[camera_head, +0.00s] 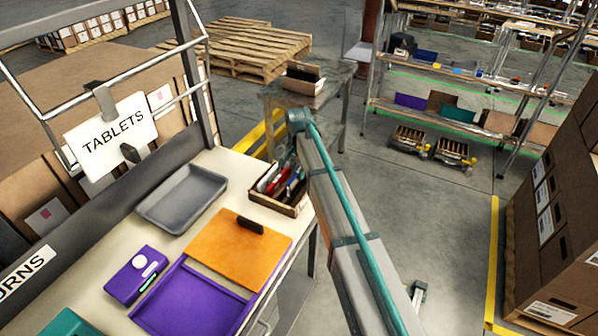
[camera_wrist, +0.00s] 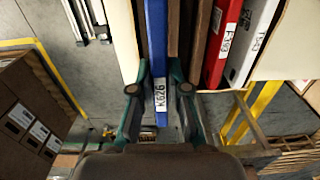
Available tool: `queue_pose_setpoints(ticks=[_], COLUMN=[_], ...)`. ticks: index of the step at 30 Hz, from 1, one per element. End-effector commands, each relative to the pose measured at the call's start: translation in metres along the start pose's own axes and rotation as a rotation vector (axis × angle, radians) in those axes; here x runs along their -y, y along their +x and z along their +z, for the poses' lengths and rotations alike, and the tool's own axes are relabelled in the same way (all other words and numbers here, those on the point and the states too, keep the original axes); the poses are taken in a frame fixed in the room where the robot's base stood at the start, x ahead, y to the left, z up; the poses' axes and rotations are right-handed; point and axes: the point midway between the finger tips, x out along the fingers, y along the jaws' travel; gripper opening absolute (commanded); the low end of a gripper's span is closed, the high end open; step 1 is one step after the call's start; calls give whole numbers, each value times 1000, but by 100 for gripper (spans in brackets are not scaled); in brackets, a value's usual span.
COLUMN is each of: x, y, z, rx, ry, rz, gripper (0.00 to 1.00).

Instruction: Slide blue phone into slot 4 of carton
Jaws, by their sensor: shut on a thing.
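The blue phone (camera_wrist: 157,45), with a white label reading K626, stands on edge between the teal fingers of my gripper (camera_wrist: 161,88) in the wrist view. My gripper is shut on it. A pale panel (camera_wrist: 124,40) lies on its left and brown dividers (camera_wrist: 173,35) on its right. I cannot tell how deep it sits. A red phone (camera_wrist: 222,45) and a white one (camera_wrist: 247,45) stand further right. In the head view the carton (camera_head: 292,209) sits tilted at the bench's right edge, with red and dark items inside. My arm hides its right side and my gripper.
A grey tray (camera_head: 183,198), an orange board (camera_head: 237,250), a purple tray (camera_head: 190,300) and a purple box (camera_head: 137,275) lie on the bench left of the carton. Another carton (camera_head: 303,86) stands on a table behind. Stacked boxes (camera_head: 560,220) stand at the right.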

Motion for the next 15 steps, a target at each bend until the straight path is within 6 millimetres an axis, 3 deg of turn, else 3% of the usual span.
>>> queue_pose_setpoints(ticks=[15], x=[0], y=[34], z=[0], rx=[0], ry=[-1], rz=[0], gripper=[0])
